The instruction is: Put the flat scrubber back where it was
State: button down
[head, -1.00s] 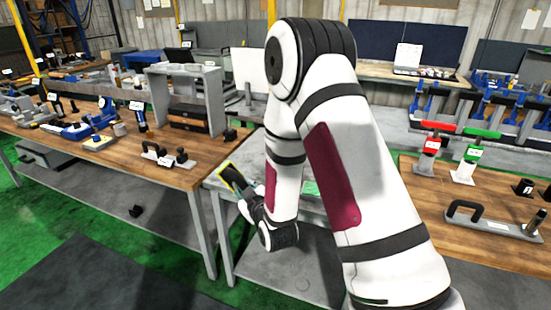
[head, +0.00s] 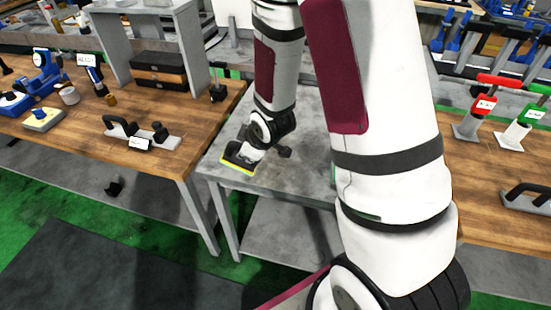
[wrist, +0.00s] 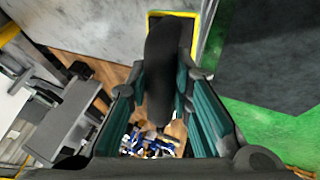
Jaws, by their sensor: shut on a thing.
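My gripper (head: 251,147) is shut on the flat scrubber (head: 238,158), a dark block with a yellow edge. In the head view it is over the near left corner of the grey table (head: 223,140); I cannot tell whether it touches the top. In the wrist view, the black handle of the scrubber (wrist: 165,62) lies between the teal fingers of my gripper (wrist: 166,100). Its yellow-edged base shows beyond the handle, partly hidden by it.
A wooden bench (head: 160,165) stands at left, with a grey plate with black handles (head: 160,140) and a yellow block with a blue top (head: 43,119). Another wooden bench (head: 480,190) at right bears red and green-handled clamps. The grey table's visible top is mostly clear.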

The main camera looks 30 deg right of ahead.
jog(key=s+d+g+h, duration=0.1)
jog(key=s+d+g, duration=0.4)
jog(key=s+d, duration=0.45)
jog(key=shift+h, duration=0.3)
jog(key=shift+w+d+f+p, duration=0.2)
jog(key=shift+w+d+f, duration=0.5)
jog(key=shift+w, duration=1.6)
jog(key=shift+w+d+f+p, duration=0.25)
jog(key=shift+w+f, duration=0.9)
jog(key=shift+w, duration=1.15)
jog(key=shift+w+d+f+p, duration=0.15)
jog(key=shift+w+d+f, duration=0.55)
jog(key=shift+w, duration=1.6)
jog(key=c, duration=1.4)
grip_release()
jog(key=shift+a+f, duration=0.2)
jog(key=shift+f, duration=0.05)
jog(key=shift+c, duration=0.2)
jog(key=shift+r, duration=0.1)
